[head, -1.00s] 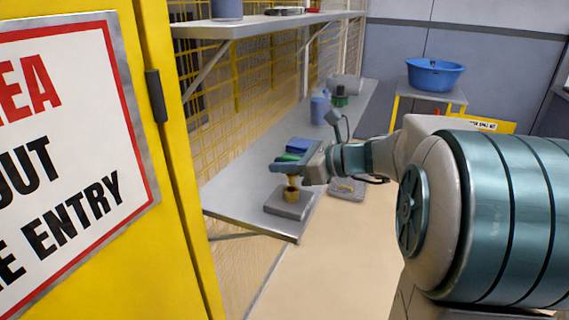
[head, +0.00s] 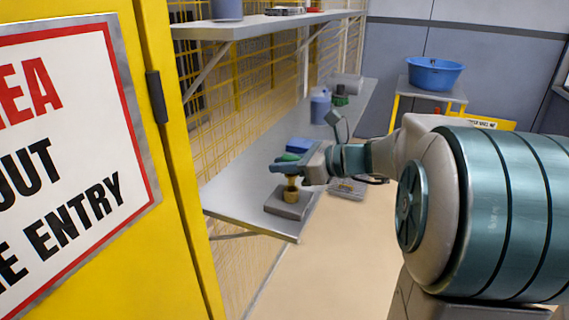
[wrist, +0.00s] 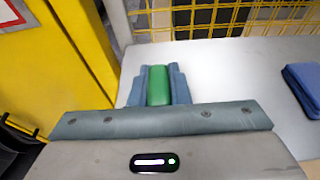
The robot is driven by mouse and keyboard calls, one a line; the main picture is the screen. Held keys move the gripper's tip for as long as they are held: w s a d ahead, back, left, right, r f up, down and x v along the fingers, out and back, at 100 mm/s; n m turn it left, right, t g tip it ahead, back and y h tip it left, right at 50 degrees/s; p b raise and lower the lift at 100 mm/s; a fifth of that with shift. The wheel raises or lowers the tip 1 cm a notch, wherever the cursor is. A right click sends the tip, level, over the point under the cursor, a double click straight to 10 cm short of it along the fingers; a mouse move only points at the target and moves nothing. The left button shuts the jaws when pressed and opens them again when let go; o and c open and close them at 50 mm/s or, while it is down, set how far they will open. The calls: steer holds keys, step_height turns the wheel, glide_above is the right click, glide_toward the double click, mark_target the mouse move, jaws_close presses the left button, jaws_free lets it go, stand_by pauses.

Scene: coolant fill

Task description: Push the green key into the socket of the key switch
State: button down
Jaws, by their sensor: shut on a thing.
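My gripper (head: 287,165) is shut on the green key (head: 288,157) above the shelf's near end. In the wrist view the green key (wrist: 159,86) sits between the two blue fingers (wrist: 159,88). Below the fingers, a brass-coloured shaft points down at the brass socket (head: 291,197) of the key switch, a flat grey block (head: 287,209). The shaft's lower end is at the socket's mouth; I cannot tell how far in it is. The wrist view does not show the socket.
The grey shelf (head: 233,194) runs back along a yellow mesh fence. A blue box (head: 299,145) lies just behind the gripper, and a blue canister (head: 320,107) stands farther back. A yellow door (head: 180,250) is close on the left.

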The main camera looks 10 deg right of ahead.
mark_target(295, 177)
steer(key=shift+f+b, duration=1.15)
steer(key=shift+f, duration=0.65)
steer(key=c, duration=1.3)
jaws_free()
steer(key=shift+d+r, duration=0.1)
steer(key=v, duration=1.3)
steer(key=shift+s+d+r, duration=0.15)
steer(key=shift+s+d, duration=0.1)
steer(key=shift+d, duration=0.05)
steer(key=shift+a+p, duration=0.15)
steer(key=shift+p, duration=0.15)
steer(key=s+a+f+n+g+h+p, duration=0.3)
steer(key=s+n+h, duration=0.3)
steer(key=n, duration=0.6)
steer(key=s+a+f+n+g+h+p, duration=0.2)
steer(key=s+a+f+n+h, duration=0.3)
steer(key=n, duration=0.8)
steer(key=s+a+f+p, duration=0.1)
steer(key=s, duration=0.1)
steer(key=shift+s+f+g+h, duration=0.25)
steer(key=shift+s+g+h, duration=0.15)
